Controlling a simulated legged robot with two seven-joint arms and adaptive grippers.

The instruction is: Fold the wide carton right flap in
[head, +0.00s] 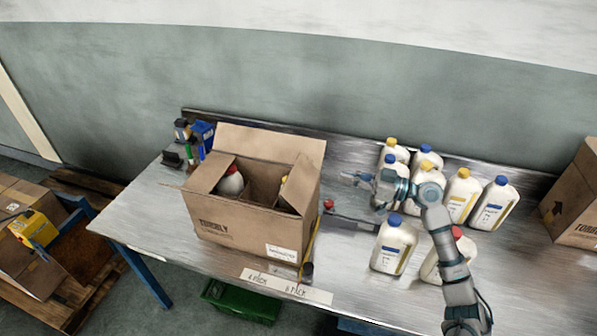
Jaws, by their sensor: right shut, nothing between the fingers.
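The wide cardboard carton (235,222) stands open on the metal table, left of the middle in the head view. Its back flap (270,141) stands up. Its left flap (208,173) slants at the left of the opening. Its right flap (301,183) is raised at the right side and leans over the opening. A red-capped bottle (232,181) shows inside, and a yellow cap shows beside the right flap. My right gripper (348,177) is shut and empty, to the right of the right flap and apart from it. My left gripper is not in view.
Several white bottles stand right of the carton, among them a blue-capped one (394,245) near my right arm. Another carton (577,205) is at the right edge. A dark tool with a red end (328,204) lies beside the carton. A label strip (286,286) runs along the front.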

